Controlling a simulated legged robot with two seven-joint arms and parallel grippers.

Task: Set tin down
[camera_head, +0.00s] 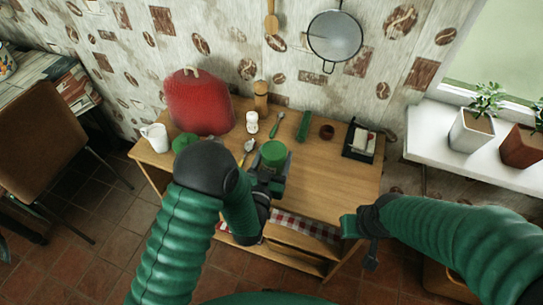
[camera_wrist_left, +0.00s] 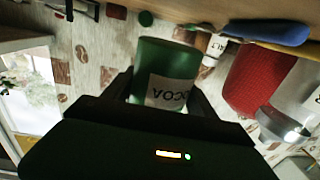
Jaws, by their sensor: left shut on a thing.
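The green tin (camera_head: 273,154) is upright at the front middle of the wooden table (camera_head: 330,185). My left gripper (camera_head: 268,178) is shut on it from the front. In the left wrist view the green tin (camera_wrist_left: 168,68), with a white COCOA label, sits between the two dark fingers (camera_wrist_left: 165,98) and appears upside down. I cannot tell whether its base touches the table. My right gripper (camera_head: 371,255) hangs low past the table's front right; its fingers are too small to read.
The table right of the tin is clear.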

